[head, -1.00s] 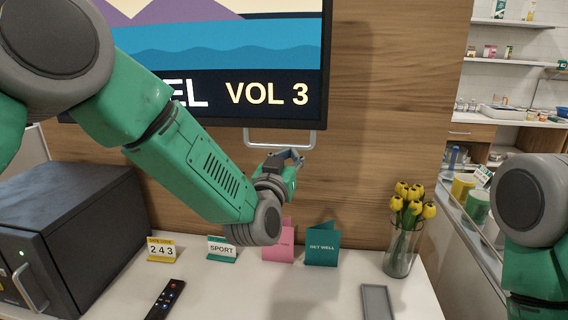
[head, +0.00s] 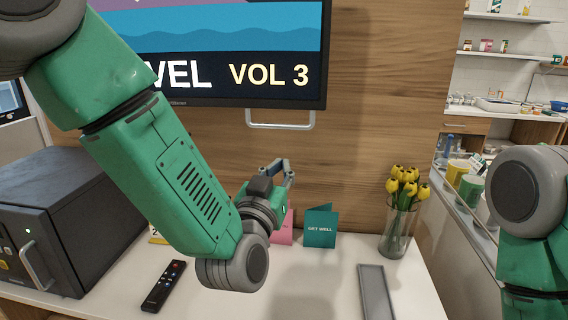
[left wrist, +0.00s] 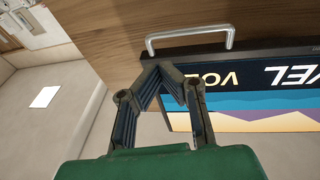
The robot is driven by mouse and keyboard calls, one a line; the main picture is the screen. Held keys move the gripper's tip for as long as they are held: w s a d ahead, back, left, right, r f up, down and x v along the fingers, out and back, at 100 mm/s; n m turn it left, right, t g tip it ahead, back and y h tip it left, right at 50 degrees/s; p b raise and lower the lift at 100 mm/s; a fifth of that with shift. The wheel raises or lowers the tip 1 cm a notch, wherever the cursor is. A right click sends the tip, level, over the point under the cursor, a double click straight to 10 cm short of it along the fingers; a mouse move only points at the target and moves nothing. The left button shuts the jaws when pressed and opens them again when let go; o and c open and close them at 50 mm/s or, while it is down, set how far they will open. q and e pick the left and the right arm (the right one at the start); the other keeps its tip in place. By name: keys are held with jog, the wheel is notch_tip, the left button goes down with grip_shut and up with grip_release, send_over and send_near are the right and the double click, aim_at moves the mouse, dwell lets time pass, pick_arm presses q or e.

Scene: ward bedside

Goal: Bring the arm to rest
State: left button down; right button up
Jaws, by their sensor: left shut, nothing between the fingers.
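My left arm (head: 180,165) is green and grey and reaches in from the upper left over the white bedside top. Its left gripper (head: 284,168) is shut and empty, in front of the wood panel and below the metal bar handle (head: 281,124) under the screen. In the left wrist view the fingers of the left gripper (left wrist: 163,68) meet at their tips with nothing between them, apart from the bar handle in the picture. My right arm (head: 530,210) shows at the right edge; its gripper is out of view.
A screen (head: 290,74) hangs above. On the white top (head: 220,303) are a black cabinet (head: 60,200), a remote (head: 164,286), a pink card (head: 286,232), a teal card (head: 320,228), a vase of yellow tulips (head: 398,230) and a grey tray (head: 375,290). The top's front middle is clear.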

pick_arm(q)
jog(key=s+a+f+g+y+b, duration=0.1)
jog(key=s+a+f+g, duration=0.2)
jog(key=f, duration=0.7)
jog(key=s+a+f+g+b, duration=0.1)
jog(key=s+a+f+g, duration=0.25)
jog(key=f, duration=0.65)
jog(key=s+a+f+g+y+b, duration=0.1)
jog(key=s+a+f+g, duration=0.15)
jog(key=f, duration=0.65)
jog(key=s+a+f+g+y, duration=0.1)
jog(key=s+a+f+g, duration=0.2)
jog(key=s, duration=0.6)
jog(key=s+a+f+n+g+b, duration=0.1)
jog(key=s+a+f+g, duration=0.2)
jog(key=s+a+f, duration=0.3)
jog(key=s+a+f+n+g+y, duration=0.1)
jog(key=s+a+f+g, duration=0.3)
jog(key=s, duration=0.9)
notch_tip(320, 180, down, 4)
jog(key=shift+s+a+r+y+b, duration=0.1)
jog(key=shift+s+a+y+b, duration=0.1)
jog(key=shift+a+y+b, duration=0.15)
jog(key=shift+a, duration=0.1)
jog(key=shift+w, duration=0.15)
